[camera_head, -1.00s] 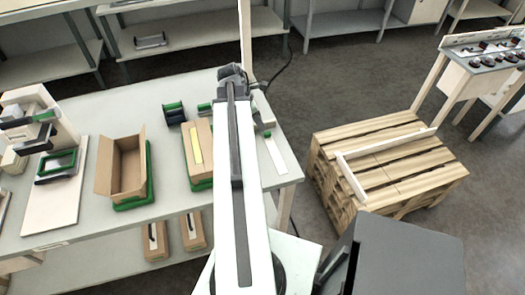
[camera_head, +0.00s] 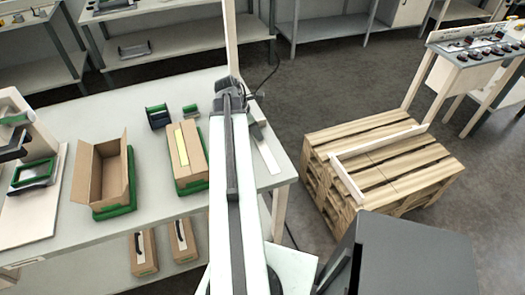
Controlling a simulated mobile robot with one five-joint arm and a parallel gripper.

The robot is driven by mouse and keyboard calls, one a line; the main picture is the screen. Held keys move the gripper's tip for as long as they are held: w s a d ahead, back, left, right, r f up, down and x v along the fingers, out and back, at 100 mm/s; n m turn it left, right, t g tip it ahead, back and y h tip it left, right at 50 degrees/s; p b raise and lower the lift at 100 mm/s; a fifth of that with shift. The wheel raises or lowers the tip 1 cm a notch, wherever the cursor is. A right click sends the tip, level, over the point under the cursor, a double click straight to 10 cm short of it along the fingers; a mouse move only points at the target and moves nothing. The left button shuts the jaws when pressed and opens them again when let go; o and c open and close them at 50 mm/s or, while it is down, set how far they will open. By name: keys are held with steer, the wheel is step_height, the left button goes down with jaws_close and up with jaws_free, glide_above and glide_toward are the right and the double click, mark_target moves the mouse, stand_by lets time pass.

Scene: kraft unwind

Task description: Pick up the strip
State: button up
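Two flat strips lie on the workbench. A pale white strip (camera_head: 267,155) lies near the right end, just right of my arm. A yellow strip (camera_head: 181,144) lies on top of a closed kraft box (camera_head: 196,153), left of my arm. I cannot tell which one the task means. My arm reaches away from me over the bench. The dark end of my gripper (camera_head: 231,92) is beyond both strips in the picture. Its fingers are not clear, so I cannot tell whether it is open or shut. A grey piece (camera_head: 256,112) beside my arm partly adjoins the white strip.
An open kraft box (camera_head: 103,178) stands on a green base at left on the workbench (camera_head: 150,88). A dark green-edged holder (camera_head: 157,116) is behind the boxes. A wooden pallet stack (camera_head: 385,160) stands right, with floor between it and the bench. A dark cabinet (camera_head: 415,255) is at front right.

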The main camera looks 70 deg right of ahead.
jaws_close()
steer(key=shift+r, duration=0.1)
step_height(320, 180, up, 10)
steer(key=p, duration=1)
steer(key=shift+w, duration=0.1)
